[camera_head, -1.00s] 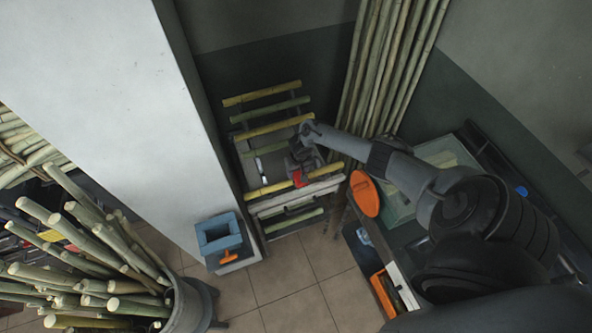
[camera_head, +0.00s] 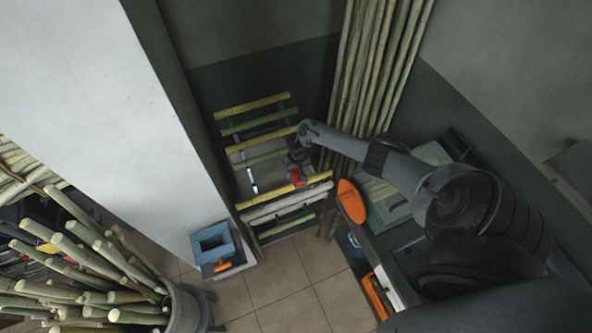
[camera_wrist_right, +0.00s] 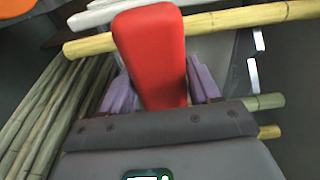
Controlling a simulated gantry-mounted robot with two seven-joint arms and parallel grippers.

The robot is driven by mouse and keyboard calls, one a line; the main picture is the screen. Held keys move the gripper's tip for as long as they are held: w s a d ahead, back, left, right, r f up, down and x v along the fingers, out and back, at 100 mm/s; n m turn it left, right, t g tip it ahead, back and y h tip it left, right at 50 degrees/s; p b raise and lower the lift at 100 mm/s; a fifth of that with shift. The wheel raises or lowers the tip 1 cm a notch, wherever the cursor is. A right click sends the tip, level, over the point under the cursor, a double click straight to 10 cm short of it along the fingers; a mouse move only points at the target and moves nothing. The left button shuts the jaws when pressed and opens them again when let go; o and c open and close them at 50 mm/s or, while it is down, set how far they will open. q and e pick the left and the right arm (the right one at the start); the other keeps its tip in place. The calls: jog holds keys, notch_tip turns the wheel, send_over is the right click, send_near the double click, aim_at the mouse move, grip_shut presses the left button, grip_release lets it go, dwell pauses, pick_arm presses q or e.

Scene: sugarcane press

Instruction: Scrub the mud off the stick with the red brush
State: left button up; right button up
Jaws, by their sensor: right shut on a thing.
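My right gripper (camera_head: 296,166) is at the rack of cane sticks. In the right wrist view its purple fingers are shut on the red brush (camera_wrist_right: 150,50), a plain red block. The brush shows small in the head view (camera_head: 297,179), at the yellow stick (camera_head: 258,200) low on the rack, right of its middle. In the wrist view the brush lies across this yellow stick (camera_wrist_right: 235,20) and hides part of it. I cannot tell whether they touch. No mud can be made out on the parts of the stick that show. My left gripper is out of view.
The rack (camera_head: 240,183) holds several more sticks. Tall canes (camera_head: 375,75) lean behind the arm. An orange oval thing (camera_head: 351,201) is on the bench at right. A blue box (camera_head: 212,242) stands lower left, near a bin of canes (camera_head: 188,305). Tiled floor (camera_head: 285,285) is clear between.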

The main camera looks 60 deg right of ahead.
jog(key=shift+r+p, duration=1.35)
jog(key=shift+r, duration=0.15)
